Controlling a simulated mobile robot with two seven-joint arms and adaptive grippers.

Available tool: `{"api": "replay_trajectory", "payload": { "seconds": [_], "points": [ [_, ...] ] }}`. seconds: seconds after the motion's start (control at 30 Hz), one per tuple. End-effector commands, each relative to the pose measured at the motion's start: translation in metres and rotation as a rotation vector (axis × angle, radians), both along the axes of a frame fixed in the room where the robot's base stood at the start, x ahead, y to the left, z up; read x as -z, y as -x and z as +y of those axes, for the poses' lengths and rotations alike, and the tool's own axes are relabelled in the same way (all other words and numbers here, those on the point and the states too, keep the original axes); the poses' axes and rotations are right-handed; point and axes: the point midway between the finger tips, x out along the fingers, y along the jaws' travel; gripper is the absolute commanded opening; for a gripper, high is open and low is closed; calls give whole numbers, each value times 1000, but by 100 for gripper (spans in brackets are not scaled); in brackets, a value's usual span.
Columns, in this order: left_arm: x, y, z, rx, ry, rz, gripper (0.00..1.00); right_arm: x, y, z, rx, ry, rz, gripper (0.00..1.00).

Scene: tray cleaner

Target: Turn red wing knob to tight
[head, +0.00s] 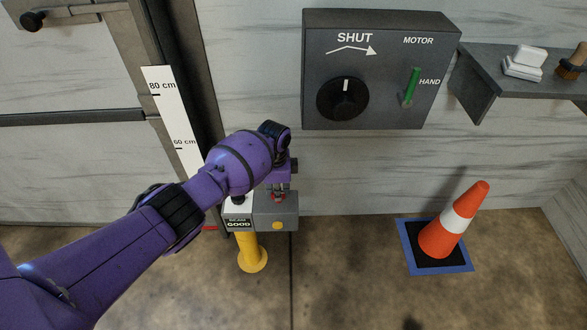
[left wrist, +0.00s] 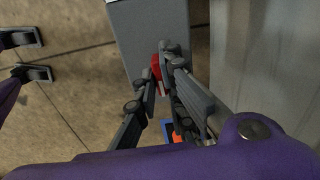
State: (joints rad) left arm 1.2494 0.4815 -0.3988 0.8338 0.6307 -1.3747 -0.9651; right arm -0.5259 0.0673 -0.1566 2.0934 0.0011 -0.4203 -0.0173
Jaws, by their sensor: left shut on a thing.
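The red wing knob (head: 279,196) is on a grey box (head: 277,214) on a yellow post. It is mostly hidden by my left gripper (head: 280,187), which reaches it from above. In the left wrist view, the knob (left wrist: 156,68) shows red between the fingertips of my left gripper (left wrist: 158,67), which is shut on it. The knob's exact angle and any mark beside it are hidden. My right gripper (left wrist: 26,56) shows at the left edge of the left wrist view, with its two fingers apart and nothing between them.
A label reading GOOD (head: 238,223) is on the box's left part. A dark panel (head: 380,110) with a black dial and green lever hangs above right. An orange cone (head: 440,240) stands on a blue-edged mat. A shelf (head: 482,95) is at the right.

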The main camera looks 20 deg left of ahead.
Motion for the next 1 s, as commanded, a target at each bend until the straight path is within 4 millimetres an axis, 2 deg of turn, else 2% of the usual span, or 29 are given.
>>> {"api": "replay_trajectory", "payload": {
  "seconds": [0.63, 0.67, 0.8, 1.0],
  "points": [
    [1, 1, 1, 54, -1, 3, 0, 0, 0, 0, 0, 0, 1, 41],
    [1, 1, 1, 54, -1, 3, 11, 0, 0, 0, 0, 0, 1, 41],
    [1, 1, 0, 53, 0, 3, 28, 0, 0, 0, 0, 0, 0, 41],
    [1, 1, 0, 53, 0, 2, 28, 0, 0, 0, 0, 0, 0, 41]
  ]
}}
